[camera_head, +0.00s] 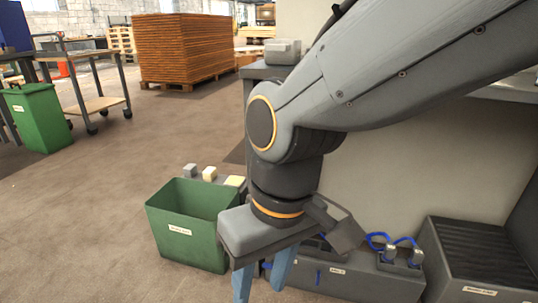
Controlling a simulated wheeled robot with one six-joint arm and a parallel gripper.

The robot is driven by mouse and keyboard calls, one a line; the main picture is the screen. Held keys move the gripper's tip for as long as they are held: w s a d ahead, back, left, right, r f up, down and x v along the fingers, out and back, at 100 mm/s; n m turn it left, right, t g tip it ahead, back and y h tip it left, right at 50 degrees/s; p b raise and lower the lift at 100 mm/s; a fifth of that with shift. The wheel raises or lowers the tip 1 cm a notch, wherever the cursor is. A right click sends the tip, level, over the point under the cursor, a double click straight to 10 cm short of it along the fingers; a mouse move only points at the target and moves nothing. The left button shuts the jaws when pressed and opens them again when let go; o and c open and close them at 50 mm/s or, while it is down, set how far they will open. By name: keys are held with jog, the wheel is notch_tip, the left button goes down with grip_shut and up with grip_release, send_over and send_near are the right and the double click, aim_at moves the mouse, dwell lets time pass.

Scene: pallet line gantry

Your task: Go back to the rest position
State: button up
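My gripper (262,284) hangs at the lower middle of the head view, pointing down, with its two blue fingers apart. Nothing shows between the fingers, but the left fingertip runs to the bottom edge of the picture. My arm comes in from the upper right and bends down at the wrist. The gripper is in front of a low grey box (350,283) and just right of a green bin (176,238). The gripper body hides part of both.
Blue-cabled parts (390,252) sit on the grey box. A dark grey bin (478,290) stands at right. Small blocks (209,174) show behind the green bin. Another green bin (38,117), a cart (100,104) and stacked boards (182,48) stand farther back. Floor at left is clear.

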jog(key=shift+r+p, duration=0.4)
jog(key=shift+r, duration=0.05)
dwell(0.6)
jog(key=d+r+m+p, duration=0.2)
jog(key=d+r+p, duration=0.5)
jog(key=p, duration=0.5)
jog(key=d+r+m+h+p, duration=0.1)
jog(key=d+r+m+p, duration=0.1)
jog(key=d+r+p, duration=0.5)
jog(key=d+r+m+p, duration=0.3)
jog(key=d+r+p, duration=0.3)
jog(key=r+p, duration=0.8)
jog(key=p, duration=0.5)
jog(key=shift+d+r+h, duration=0.4)
